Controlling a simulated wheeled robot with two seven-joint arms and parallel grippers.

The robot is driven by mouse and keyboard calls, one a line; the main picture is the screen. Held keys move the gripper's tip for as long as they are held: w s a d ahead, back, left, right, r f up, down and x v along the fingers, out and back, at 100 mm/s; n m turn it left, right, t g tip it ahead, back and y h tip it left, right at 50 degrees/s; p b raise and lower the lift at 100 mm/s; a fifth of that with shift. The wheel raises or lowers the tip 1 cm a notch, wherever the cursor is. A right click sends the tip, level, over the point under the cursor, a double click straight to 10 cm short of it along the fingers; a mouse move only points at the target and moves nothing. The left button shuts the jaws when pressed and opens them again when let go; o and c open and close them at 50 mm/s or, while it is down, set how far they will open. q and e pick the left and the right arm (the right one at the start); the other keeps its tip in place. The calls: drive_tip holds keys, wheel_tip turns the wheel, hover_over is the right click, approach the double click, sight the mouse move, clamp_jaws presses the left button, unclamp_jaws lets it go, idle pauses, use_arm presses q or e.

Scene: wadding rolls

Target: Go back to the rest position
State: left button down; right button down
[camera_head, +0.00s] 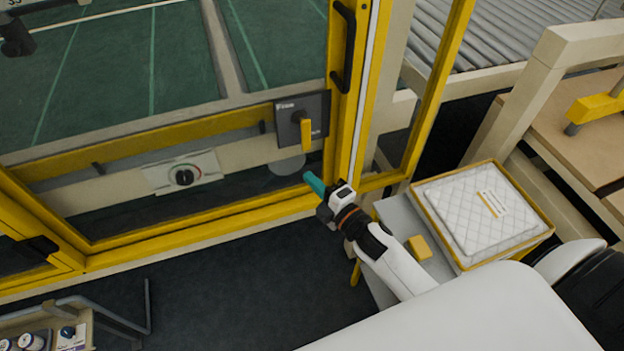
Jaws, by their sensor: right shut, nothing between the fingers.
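My right gripper (314,184) has teal fingers and is shut and empty. It is held in the air at the end of my white and black right arm, in front of the lower edge of a yellow-framed glass door. It is below the grey switch box with a yellow handle (306,134) and appears apart from it, though the exact gap is hard to judge. My left gripper is not in view.
A tray (545,231) with a quilted white pad (478,208) stands on a grey stand at right, beside my right arm. A yellow block (419,247) lies near it. A trolley (45,325) stands lower left. Dark floor between is clear.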

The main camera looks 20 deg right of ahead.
drive_tip(key=s+d+f+m+g+h, duration=0.1)
drive_tip(key=s+f+m+g, duration=0.25)
drive_tip(key=f, duration=0.65)
drive_tip(key=s+d+f+m+g+h, duration=0.1)
drive_tip(key=s+f+m+g+h, duration=0.3)
drive_tip(key=f, duration=0.6)
drive_tip(key=s+d+f+m+g+y, duration=0.15)
drive_tip(key=s+f, duration=0.35)
drive_tip(key=f, duration=0.5)
drive_tip(key=s+f+m+g, duration=0.2)
drive_tip(key=s+f, duration=0.3)
drive_tip(key=s, duration=0.4)
drive_tip(key=s+f+m+g+h, duration=0.1)
drive_tip(key=s+f+m+g, duration=0.2)
drive_tip(key=s, duration=0.7)
drive_tip(key=s+f+m+g, duration=0.2)
drive_tip(key=s+f+m, duration=0.1)
drive_tip(key=s+f, duration=0.5)
drive_tip(key=shift+s+a+m+g, duration=0.3)
drive_tip(key=shift+s+g, duration=0.1)
drive_tip(key=shift+s, duration=0.65)
drive_tip(key=shift+f, duration=0.1)
